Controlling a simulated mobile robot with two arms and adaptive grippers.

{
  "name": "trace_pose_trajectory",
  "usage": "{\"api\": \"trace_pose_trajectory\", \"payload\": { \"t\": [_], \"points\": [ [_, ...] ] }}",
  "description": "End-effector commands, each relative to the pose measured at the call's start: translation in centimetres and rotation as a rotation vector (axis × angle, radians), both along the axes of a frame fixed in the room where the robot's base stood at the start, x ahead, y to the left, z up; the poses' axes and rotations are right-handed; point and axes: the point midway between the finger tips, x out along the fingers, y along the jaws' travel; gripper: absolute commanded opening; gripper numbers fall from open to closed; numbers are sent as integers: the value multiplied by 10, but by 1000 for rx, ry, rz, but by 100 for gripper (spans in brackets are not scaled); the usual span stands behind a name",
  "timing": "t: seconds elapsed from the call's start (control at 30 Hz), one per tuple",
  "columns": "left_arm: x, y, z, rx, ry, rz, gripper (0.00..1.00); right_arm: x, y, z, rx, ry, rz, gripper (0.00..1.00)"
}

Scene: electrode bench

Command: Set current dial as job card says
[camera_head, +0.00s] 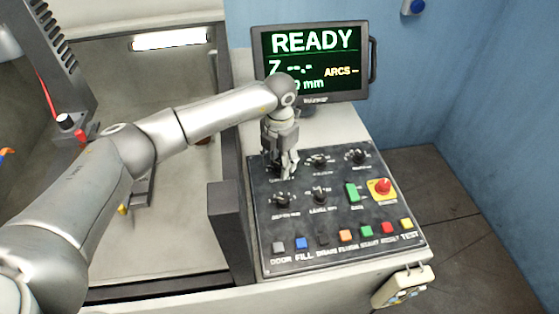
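A dark control panel (335,237) on the white machine carries several black dials. My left gripper (287,172) points down over the dial at the panel's upper left. It hides most of that dial and its label, and I cannot tell whether its fingers are closed on it. Other dials show at the top middle (320,161), the top right (358,157), the lower left (281,200) and the lower middle (320,195). Their labels are too small to read surely, so I cannot tell which is the current dial. No job card is recognisable. My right gripper is not in view.
A monitor (311,62) reading READY stands behind the panel. A red emergency button (382,186) and a green switch (352,193) sit at the right. Coloured buttons line the front edge. A pendant (403,287) hangs at the front right. The tank (180,240) lies left.

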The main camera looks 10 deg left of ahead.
Motion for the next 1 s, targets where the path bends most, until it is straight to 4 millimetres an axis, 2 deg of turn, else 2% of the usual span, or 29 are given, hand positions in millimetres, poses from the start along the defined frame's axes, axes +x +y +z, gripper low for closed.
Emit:
{"api": "trace_pose_trajectory", "payload": {
  "t": [0.23, 0.37, 0.8, 1.0],
  "points": [
    [0, 0, 0, 0, 1, 0, 47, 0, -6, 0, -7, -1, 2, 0],
    [0, 0, 9, 0, -1, 0, 47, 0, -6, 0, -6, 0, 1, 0],
    [1, 0, 95, 0, -2, 0, 47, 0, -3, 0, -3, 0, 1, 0],
    [0, 0, 116, 0, 0, 0, 47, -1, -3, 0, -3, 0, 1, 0]
  ]
}}
